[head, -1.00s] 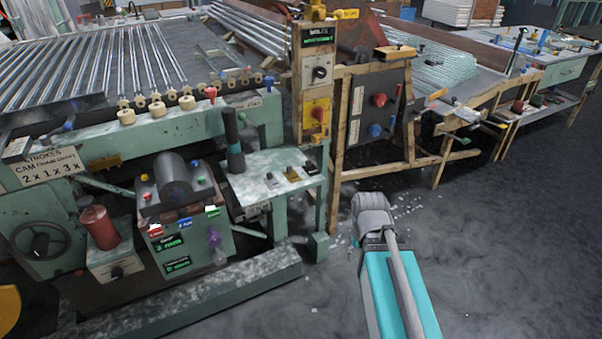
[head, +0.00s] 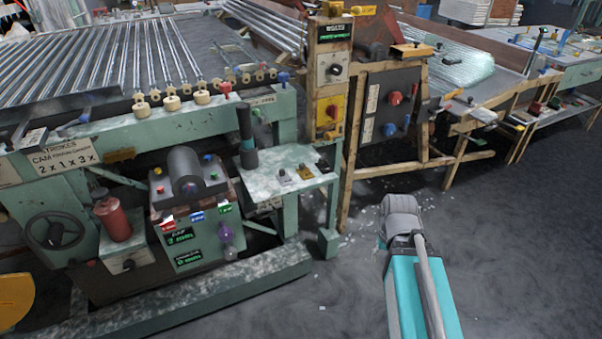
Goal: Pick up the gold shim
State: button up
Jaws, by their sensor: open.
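Several small flat metal pieces lie in a row on the pale, worn side shelf (head: 270,196) of the green machine. My arm shows at the lower right, beyond the shelf's right side, over the floor. My gripper's fingers are not in view.
A dark upright handle (head: 245,135) stands at the shelf's left. A wooden post with a yellow switch box (head: 329,115) rises behind the shelf. A red canister (head: 112,217) and a dark cylinder (head: 184,173) are farther left. Grey floor (head: 510,240) is open at right.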

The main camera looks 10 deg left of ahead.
aim_at(303, 171)
jog(key=u, duration=0.05)
jog(key=k, duration=1)
jog(key=u, duration=0.45)
jog(key=i, duration=1)
jog(key=z, duration=0.05)
